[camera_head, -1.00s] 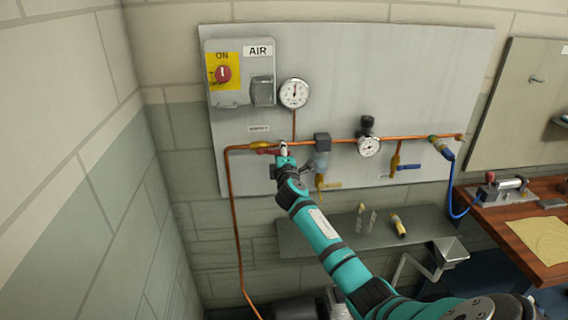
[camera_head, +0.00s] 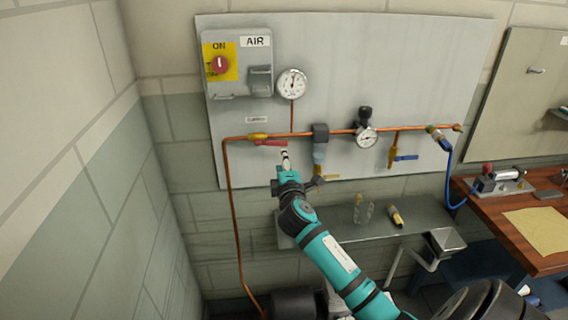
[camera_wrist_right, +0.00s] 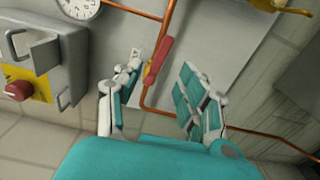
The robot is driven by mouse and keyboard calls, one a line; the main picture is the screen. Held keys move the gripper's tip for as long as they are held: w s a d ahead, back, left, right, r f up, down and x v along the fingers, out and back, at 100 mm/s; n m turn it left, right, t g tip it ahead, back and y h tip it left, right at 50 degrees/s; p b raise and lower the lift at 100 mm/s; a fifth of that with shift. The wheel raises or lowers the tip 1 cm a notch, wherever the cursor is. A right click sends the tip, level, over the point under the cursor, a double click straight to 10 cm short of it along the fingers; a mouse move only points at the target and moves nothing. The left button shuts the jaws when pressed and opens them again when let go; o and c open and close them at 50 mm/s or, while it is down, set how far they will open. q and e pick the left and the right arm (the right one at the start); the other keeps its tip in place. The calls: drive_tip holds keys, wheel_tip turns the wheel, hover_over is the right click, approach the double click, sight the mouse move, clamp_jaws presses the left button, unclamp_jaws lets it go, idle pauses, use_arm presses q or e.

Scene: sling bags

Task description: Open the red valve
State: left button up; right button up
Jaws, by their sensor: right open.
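The red valve handle (camera_head: 271,143) sits on the copper pipe at the left of the grey panel, lying along the pipe beside its yellow-brass body (camera_head: 257,136). In the right wrist view the red handle (camera_wrist_right: 157,61) shows beyond and between the spread fingers. My right gripper (camera_head: 285,160) is just below the handle in the head view, apart from it. It is open and empty in the right wrist view (camera_wrist_right: 158,90). My left gripper is not in view.
An air switch box (camera_head: 238,64) and a round gauge (camera_head: 292,83) are above the pipe. A filter (camera_head: 320,145), a regulator gauge (camera_head: 367,137) and a blue-handled valve (camera_head: 405,157) lie to the right. A grey shelf (camera_head: 340,228) is below.

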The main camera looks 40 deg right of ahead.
sight(271, 143)
drive_tip(key=f+n+b, duration=0.2)
drive_tip(key=b, duration=0.1)
drive_tip(key=f+n+b, duration=0.1)
drive_tip(key=f+b, duration=0.1)
drive_tip(key=b, duration=0.1)
drive_tip(key=f+n+b, duration=0.2)
drive_tip(key=b, duration=0.2)
drive_tip(key=shift+w+a+f+n+t+h, duration=0.1)
drive_tip(key=shift+w+a+n+t+h, duration=0.1)
drive_tip(key=shift+w+n+t+h, duration=0.15)
clamp_jaws()
wheel_tip(271, 143, down, 5)
drive_tip(key=w+n+t+h+b, duration=0.1)
drive_tip(key=n+h+b, duration=0.1)
drive_tip(key=n+b, duration=0.85)
drive_tip(key=w+d+r+p, duration=0.2)
drive_tip(key=w+d+r, duration=0.3)
drive_tip(key=w+r, duration=0.1)
drive_tip(key=shift+w+r, duration=0.2)
drive_tip(key=shift+w, duration=0.7)
drive_tip(key=shift+y, duration=0.25)
